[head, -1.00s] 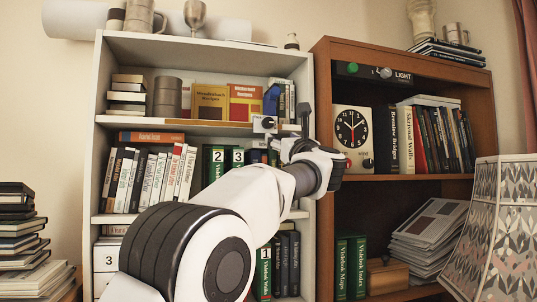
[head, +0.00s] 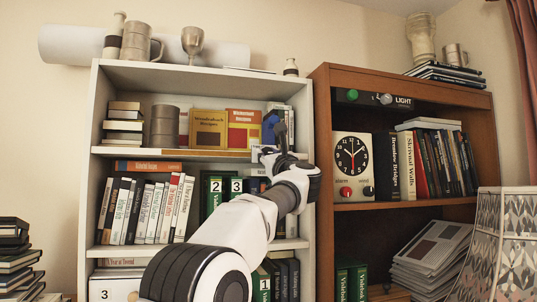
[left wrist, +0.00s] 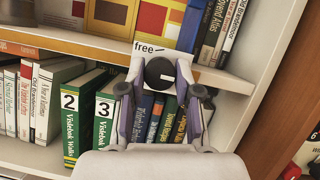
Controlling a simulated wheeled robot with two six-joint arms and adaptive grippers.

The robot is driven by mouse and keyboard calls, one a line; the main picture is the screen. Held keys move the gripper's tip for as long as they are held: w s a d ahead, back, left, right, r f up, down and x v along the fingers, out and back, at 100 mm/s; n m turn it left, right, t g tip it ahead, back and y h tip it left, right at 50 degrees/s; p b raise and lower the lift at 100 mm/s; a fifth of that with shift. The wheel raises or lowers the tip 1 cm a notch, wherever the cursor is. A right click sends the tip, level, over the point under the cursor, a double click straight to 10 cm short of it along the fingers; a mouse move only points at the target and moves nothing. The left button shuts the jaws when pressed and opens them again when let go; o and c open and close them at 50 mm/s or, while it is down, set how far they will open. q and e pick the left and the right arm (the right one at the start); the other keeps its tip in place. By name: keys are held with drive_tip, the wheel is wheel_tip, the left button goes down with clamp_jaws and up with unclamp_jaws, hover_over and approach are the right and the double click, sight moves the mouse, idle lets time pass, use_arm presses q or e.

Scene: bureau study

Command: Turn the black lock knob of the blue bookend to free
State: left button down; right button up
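The black lock knob (left wrist: 160,73) sits on a white plate marked "free" at its upper left, at the shelf's front edge. A small white mark shows on the knob's right side. The blue bookend (left wrist: 188,28) stands behind, beside books; it also shows in the head view (head: 270,126). My left gripper (left wrist: 160,66) is open, with a finger on each side of the knob in the left wrist view. Narrow gaps seem to show; contact is unclear. In the head view my left gripper (head: 278,138) largely covers the plate. My right gripper is not in view.
The white bookcase (head: 92,170) holds books above and below. Green binders (left wrist: 85,110) stand on the shelf below the knob. A brown bookcase (head: 323,170) with a clock (head: 352,152) is close on the right. A patterned lampshade (head: 500,240) is at far right.

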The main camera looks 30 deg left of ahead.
use_arm(q)
drive_tip(key=shift+n+g, duration=0.3)
drive_tip(key=shift+n, duration=0.3)
drive_tip(key=n+p, duration=0.1)
drive_tip(key=n+g+p, duration=0.1)
drive_tip(key=n, duration=0.1)
drive_tip(key=n+g+y+p, duration=0.1)
drive_tip(key=shift+w+r+n, duration=0.1)
drive_tip(key=shift+r+n, duration=0.15)
drive_tip(key=shift+n, duration=0.15)
drive_tip(key=n+g+p, duration=0.1)
drive_tip(key=n+p, duration=0.2)
drive_tip(key=n+g+p, duration=0.2)
drive_tip(key=n, duration=0.2)
drive_tip(key=n+g+h+p, duration=0.1)
drive_tip(key=n+p, duration=0.2)
drive_tip(key=shift+w+d+r+n+g+p, duration=0.1)
drive_tip(key=shift+r+n+g+p, duration=0.1)
drive_tip(key=shift+n+g+p, duration=0.2)
drive_tip(key=shift+n+h+p, duration=0.4)
drive_tip(key=shift+n+p, duration=0.2)
drive_tip(key=shift+n, duration=0.2)
drive_tip(key=shift+f+n+h+p, duration=0.15)
drive_tip(key=shift+n+h+p, duration=0.35)
drive_tip(key=shift+n+p, duration=0.65)
drive_tip(key=shift+n+g, duration=0.3)
drive_tip(key=shift+n, duration=0.05)
drive_tip(key=c, duration=0.8)
unclamp_jaws()
